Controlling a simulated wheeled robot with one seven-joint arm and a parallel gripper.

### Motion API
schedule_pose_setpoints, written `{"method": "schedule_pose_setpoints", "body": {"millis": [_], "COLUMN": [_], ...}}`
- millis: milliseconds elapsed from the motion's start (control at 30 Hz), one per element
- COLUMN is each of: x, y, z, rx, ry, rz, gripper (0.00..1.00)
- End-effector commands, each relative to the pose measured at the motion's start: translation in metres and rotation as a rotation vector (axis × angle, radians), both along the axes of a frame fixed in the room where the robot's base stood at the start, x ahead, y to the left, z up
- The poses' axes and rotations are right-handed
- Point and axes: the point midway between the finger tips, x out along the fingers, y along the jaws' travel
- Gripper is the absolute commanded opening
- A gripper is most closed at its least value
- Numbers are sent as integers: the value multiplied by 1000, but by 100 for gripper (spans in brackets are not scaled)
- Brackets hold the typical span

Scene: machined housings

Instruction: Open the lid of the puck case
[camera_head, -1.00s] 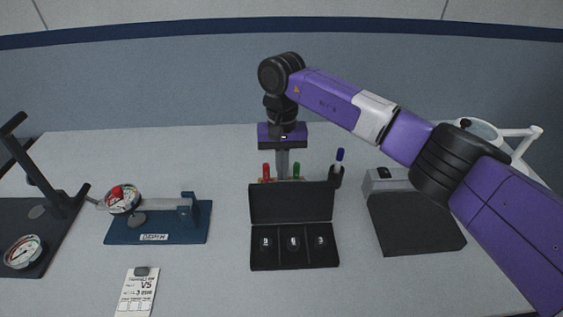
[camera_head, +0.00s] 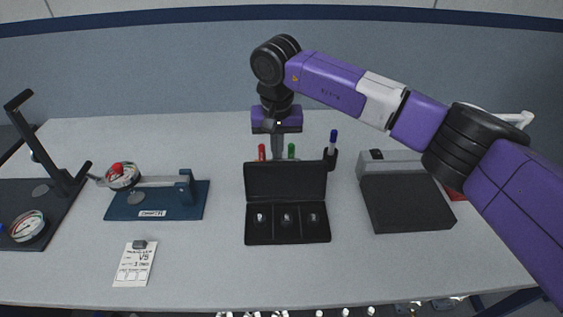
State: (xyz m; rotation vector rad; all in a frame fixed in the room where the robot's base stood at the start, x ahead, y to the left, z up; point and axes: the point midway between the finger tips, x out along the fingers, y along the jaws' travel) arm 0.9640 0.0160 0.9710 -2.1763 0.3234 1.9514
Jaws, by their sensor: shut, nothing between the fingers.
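The black puck case (camera_head: 288,225) stands on the middle of the table with its lid (camera_head: 285,181) raised steeply at the back. Its tray has three compartments, each with a small light puck (camera_head: 286,219) in it. My gripper (camera_head: 277,154) is shut and empty, pointing down just behind the raised lid. Its fingertips are partly hidden by the lid and pens, so I cannot tell whether they touch the lid.
Red and green pens (camera_head: 291,151) and a black holder with a blue pen (camera_head: 331,153) stand behind the case. A blue gauge fixture (camera_head: 158,205) is left, a grey-black box (camera_head: 407,200) right. A paper card (camera_head: 135,265) lies front left. The table in front of the case is clear.

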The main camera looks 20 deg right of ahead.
Motion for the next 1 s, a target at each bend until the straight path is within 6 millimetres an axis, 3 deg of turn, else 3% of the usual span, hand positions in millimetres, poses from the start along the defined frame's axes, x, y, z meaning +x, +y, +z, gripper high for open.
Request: {"method": "schedule_pose_setpoints", "body": {"millis": [400, 1000], "x": [-18, -20], "y": [7, 12], "z": [17, 17], "rx": [-7, -7], "ry": [-22, -21], "rz": [3, 3], "gripper": [0, 0]}}
